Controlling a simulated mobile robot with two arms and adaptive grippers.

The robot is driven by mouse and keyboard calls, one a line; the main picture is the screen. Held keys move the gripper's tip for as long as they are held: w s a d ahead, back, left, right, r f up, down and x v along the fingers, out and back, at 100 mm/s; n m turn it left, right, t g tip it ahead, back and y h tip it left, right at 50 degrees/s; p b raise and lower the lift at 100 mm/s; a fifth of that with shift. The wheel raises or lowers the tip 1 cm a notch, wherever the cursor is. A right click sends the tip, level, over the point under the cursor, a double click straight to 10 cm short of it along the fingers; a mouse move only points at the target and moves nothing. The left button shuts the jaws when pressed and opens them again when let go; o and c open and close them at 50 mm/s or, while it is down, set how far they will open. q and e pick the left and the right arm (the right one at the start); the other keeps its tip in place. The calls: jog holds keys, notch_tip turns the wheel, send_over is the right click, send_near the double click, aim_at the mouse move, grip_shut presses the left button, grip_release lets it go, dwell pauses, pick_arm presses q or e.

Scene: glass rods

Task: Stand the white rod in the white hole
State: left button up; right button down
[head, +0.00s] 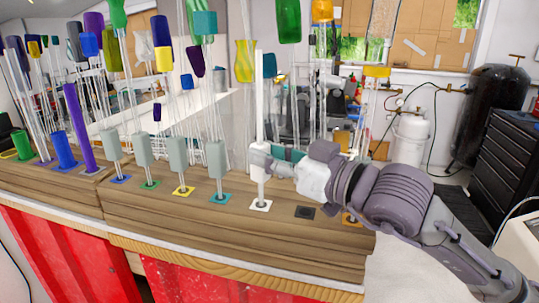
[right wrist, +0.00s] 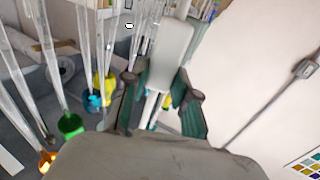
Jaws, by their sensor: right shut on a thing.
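The white rod (head: 260,100) stands upright in the head view, with a thicker white part (head: 258,188) low down. Its lower end meets the white-marked hole (head: 262,206) on the wooden bench; how deep it sits cannot be told. My right gripper (head: 268,160) comes in from the right and is shut on the white rod's lower part. In the right wrist view the white rod (right wrist: 172,55) runs between the dark green finger pads, and its foot is partly hidden. My left gripper is not in view.
Grey holders with glass rods stand to the left on blue, green, yellow and teal squares. Purple, blue and green rods (head: 78,125) crowd the far left. The bench's front strip is clear.

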jog(key=shift+f+b, duration=0.3)
jog(key=shift+b, duration=0.15)
jog(key=c, duration=0.8)
grip_release()
jog(key=shift+d, duration=0.1)
